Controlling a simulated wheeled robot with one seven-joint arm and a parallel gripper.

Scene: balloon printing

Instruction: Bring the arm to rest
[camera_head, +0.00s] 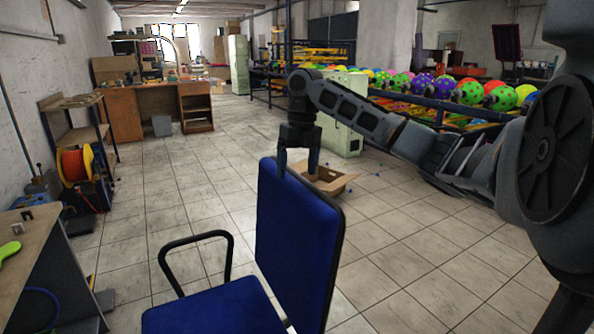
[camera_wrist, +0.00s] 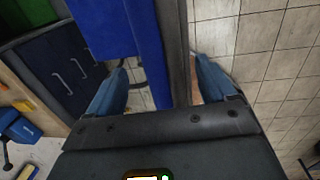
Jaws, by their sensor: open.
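My gripper (camera_head: 298,168) is open, pointing down at the top edge of a blue office chair's backrest (camera_head: 297,245). One finger shows in front of the backrest's top and the other behind it. In the wrist view, the backrest (camera_wrist: 150,50) runs between the two spread fingers (camera_wrist: 160,90), with gaps visible beside it. I cannot tell whether either finger touches it. My arm reaches in from the right, bent and extended over the floor.
An open cardboard box (camera_head: 325,180) sits on the floor behind the chair. A workbench (camera_head: 40,250) stands at the left front, with an orange spool (camera_head: 75,165) beyond it. Racks of colourful balls (camera_head: 470,92) line the right. Tiled floor (camera_head: 200,185) is free in the middle.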

